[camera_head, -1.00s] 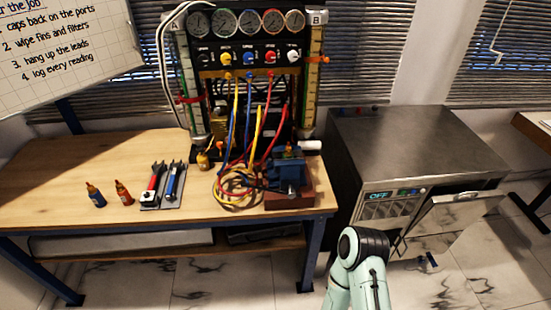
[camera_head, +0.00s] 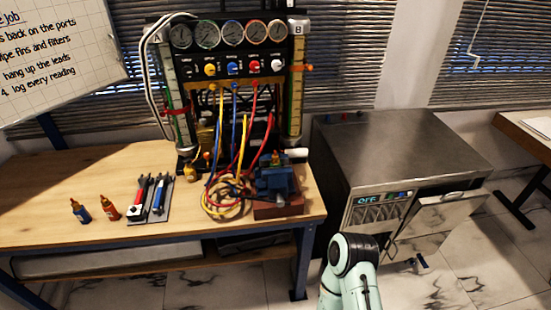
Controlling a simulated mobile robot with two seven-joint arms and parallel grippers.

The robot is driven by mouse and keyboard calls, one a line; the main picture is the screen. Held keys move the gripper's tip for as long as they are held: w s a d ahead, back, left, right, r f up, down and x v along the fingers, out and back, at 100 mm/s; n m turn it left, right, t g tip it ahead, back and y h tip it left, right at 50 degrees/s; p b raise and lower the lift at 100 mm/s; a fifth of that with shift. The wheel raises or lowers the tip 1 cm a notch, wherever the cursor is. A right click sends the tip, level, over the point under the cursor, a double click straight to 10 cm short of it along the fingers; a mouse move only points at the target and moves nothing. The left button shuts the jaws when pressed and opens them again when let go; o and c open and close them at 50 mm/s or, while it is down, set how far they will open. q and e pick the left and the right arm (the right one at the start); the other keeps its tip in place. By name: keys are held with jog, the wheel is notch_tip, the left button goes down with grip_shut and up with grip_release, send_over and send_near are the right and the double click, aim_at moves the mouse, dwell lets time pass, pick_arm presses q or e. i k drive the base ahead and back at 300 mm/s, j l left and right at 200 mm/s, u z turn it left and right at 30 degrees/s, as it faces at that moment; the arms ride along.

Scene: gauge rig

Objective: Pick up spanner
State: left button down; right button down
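Two hand tools lie side by side on a dark grey mat (camera_head: 152,217) on the wooden bench. One is a red-handled tool (camera_head: 138,197) and the other a blue-handled tool (camera_head: 159,195). Both look like spanners or wrenches, but they are too small to tell which is which. Neither is held. Part of my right arm (camera_head: 352,262), pale green with a black joint, shows at the bottom right of centre. Neither of my grippers is in view.
A metal cabinet (camera_head: 395,150) with an open front door (camera_head: 440,215) stands right. The bench's left is clear.

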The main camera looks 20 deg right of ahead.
aim_at(163, 178)
jog(key=i+j, duration=0.75)
jog(key=j, duration=0.1)
